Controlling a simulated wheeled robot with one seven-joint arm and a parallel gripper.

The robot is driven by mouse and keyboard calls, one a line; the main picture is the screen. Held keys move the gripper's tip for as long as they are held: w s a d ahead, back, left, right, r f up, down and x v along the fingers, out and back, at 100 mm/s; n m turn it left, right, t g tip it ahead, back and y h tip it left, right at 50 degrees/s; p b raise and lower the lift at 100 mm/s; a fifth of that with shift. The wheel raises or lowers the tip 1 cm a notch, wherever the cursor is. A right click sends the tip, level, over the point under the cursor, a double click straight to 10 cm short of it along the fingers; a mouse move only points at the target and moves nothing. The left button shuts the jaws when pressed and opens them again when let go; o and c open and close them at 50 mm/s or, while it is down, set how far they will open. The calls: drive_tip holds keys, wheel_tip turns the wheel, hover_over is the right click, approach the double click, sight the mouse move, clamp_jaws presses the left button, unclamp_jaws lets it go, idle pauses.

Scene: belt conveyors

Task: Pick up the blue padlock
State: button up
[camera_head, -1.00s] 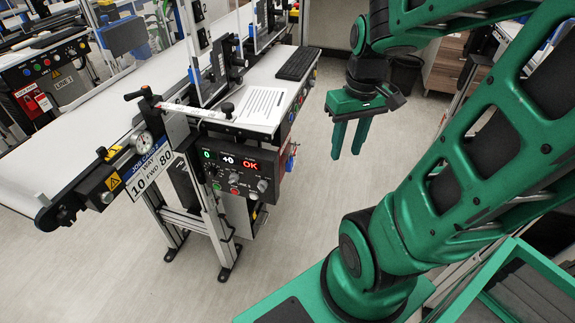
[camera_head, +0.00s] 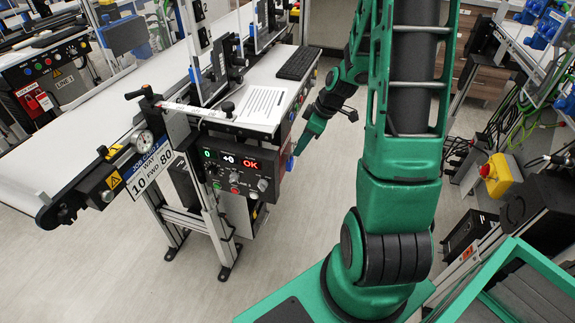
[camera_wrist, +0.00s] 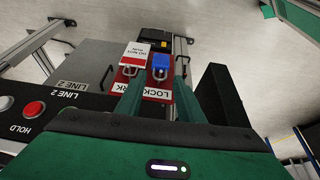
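The blue padlock (camera_wrist: 160,66) hangs by its shackle on a red lockout board (camera_wrist: 156,92) in the wrist view. A small blue patch that looks like the padlock shows in the head view (camera_head: 290,163), at the right side of the control box. My gripper (camera_wrist: 160,82) is open. Its two green fingers show apart in the wrist view, with the padlock lying between their lines, near the tips. I cannot tell how far the tips are from it in depth. In the head view my gripper (camera_head: 303,143) points down-left beside the board.
A white and red tag (camera_wrist: 134,56) hangs close to the left of the padlock. The control box (camera_head: 236,171) with buttons and a lit display stands beside the board. The conveyor belt (camera_head: 90,130) lies to the left. A yellow emergency-stop box (camera_head: 500,174) is at right.

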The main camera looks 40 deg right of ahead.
sight(292, 160)
drive_tip(key=shift+x, duration=4.65)
drive_tip(key=shift+s+d, duration=0.1)
drive_tip(key=shift+s, duration=0.1)
drive_tip(key=c, duration=0.7)
